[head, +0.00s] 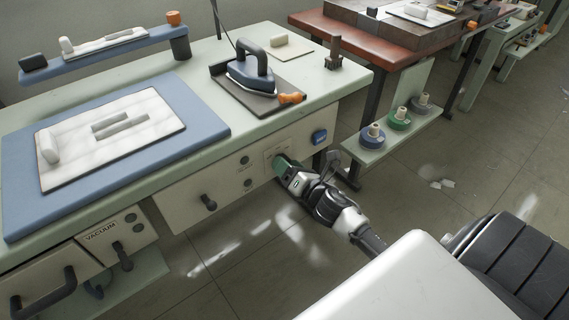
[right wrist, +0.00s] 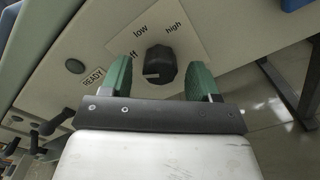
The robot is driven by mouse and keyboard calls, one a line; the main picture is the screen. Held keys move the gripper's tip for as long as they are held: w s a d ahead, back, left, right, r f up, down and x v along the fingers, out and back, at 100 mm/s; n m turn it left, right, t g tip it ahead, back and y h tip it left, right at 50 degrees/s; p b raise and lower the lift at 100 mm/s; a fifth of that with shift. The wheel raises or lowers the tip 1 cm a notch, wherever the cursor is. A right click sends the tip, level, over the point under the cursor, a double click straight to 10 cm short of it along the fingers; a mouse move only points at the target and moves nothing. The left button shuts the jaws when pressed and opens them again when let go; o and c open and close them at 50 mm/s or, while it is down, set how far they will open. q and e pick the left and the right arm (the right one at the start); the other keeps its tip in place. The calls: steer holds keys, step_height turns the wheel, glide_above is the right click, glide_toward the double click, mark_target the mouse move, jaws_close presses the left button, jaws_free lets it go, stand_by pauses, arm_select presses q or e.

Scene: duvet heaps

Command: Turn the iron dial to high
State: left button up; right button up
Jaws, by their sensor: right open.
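The iron dial (right wrist: 160,64) is a dark round knob on a pale plate. Labels "low" and "high" show above it, and an "off" label is partly hidden behind a finger. A short pale mark shows at the knob's lower left, on the "off" side. My right gripper (right wrist: 161,76) is open, its green fingers on either side of the dial; I cannot tell whether they touch it. In the head view my right gripper (head: 281,166) is at the panel's front face and hides the dial. My left gripper is not in view.
A blue switch (head: 319,137) is right of the gripper. A black handle (head: 208,202) sticks out at left. A "READY" label (right wrist: 93,83) is beside the dial.

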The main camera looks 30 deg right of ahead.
steer(key=shift+w+a, duration=0.1)
steer(key=shift+w, duration=0.65)
steer(key=c, duration=0.9)
